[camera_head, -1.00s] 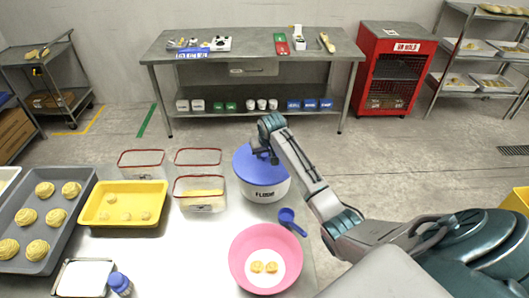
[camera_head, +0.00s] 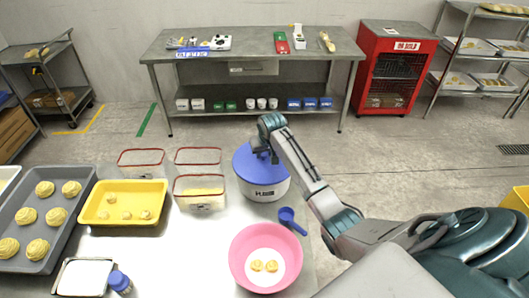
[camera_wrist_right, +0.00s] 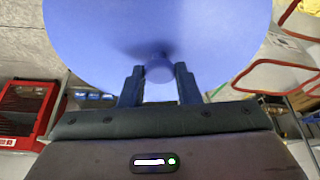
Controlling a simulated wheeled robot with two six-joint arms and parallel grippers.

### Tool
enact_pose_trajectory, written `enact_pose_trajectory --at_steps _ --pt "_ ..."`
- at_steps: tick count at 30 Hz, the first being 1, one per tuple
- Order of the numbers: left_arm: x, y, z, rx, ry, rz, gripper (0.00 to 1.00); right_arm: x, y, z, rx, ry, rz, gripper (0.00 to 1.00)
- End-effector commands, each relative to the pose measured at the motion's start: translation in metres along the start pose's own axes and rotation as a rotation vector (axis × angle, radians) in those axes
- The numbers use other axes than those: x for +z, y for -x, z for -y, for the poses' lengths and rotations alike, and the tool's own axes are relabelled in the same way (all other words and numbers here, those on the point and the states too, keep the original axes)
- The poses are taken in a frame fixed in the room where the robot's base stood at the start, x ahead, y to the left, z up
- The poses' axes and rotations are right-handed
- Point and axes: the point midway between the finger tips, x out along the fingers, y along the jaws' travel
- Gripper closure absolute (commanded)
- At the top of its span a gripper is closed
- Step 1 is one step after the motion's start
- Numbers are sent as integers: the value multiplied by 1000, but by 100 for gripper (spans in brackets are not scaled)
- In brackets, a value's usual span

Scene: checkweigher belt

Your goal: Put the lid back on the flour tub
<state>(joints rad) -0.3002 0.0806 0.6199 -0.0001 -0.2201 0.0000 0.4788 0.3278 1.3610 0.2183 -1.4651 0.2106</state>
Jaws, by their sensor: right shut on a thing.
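The white flour tub (camera_head: 265,191) stands at the right part of the steel table in the head view. Its blue lid (camera_head: 246,165) sits over the tub's mouth; whether it is fully seated I cannot tell. My right gripper (camera_head: 268,152) is above the lid. In the right wrist view my right gripper (camera_wrist_right: 159,82) is shut on the knob (camera_wrist_right: 159,68) of the blue lid (camera_wrist_right: 100,35), which fills the top of that view. The fingertips partly hide the knob's sides. My left gripper does not show.
A blue scoop (camera_head: 290,219) and a pink bowl (camera_head: 239,262) with dough are in front of the tub. Red-rimmed clear containers (camera_head: 198,205) stand left of it, beside a yellow tray (camera_head: 92,216). A bare table strip (camera_head: 190,250) lies at front.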

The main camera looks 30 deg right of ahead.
Motion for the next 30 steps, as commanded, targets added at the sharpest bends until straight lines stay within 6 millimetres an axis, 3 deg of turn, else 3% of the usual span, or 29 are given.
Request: enact_pose_trajectory --at_steps 26,27,30 --pt "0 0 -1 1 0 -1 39 1 -2 0 0 0 0 95" --pt "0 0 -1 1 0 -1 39 1 -2 0 0 0 0 63" --pt "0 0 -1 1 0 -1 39 1 -2 0 0 0 0 45"
